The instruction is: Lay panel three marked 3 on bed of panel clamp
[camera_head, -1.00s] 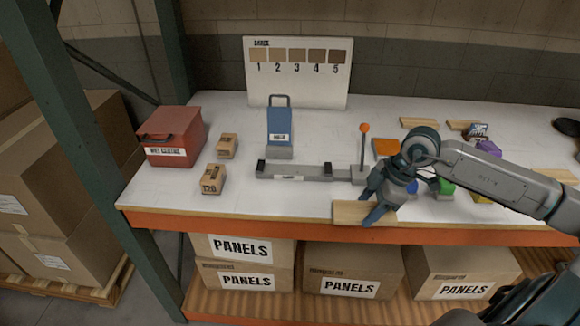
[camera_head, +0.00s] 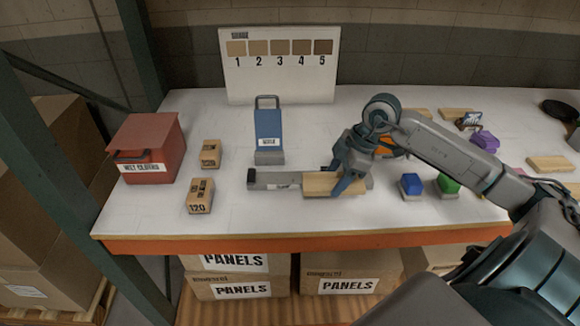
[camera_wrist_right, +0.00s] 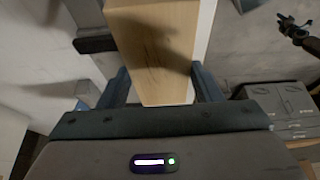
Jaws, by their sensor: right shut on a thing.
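My right gripper (camera_head: 346,182) is shut on a pale wooden panel (camera_head: 320,184). In the right wrist view the panel (camera_wrist_right: 152,45) runs between the two fingers (camera_wrist_right: 163,88). No number is readable on it. The panel clamp (camera_head: 265,181) is a grey bar with a black stop at its left end. The panel is over or just in front of the right part of the clamp, roughly along it. I cannot tell whether they touch. The gripper and panel hide the clamp's right part. My left gripper is not in view.
A blue sanding tool (camera_head: 268,128) stands behind the clamp. Two small boxes (camera_head: 200,195) and a red case (camera_head: 148,145) are to the left. Blue (camera_head: 411,183) and green (camera_head: 446,184) blocks sit right. A shade board (camera_head: 282,85) stands at the back.

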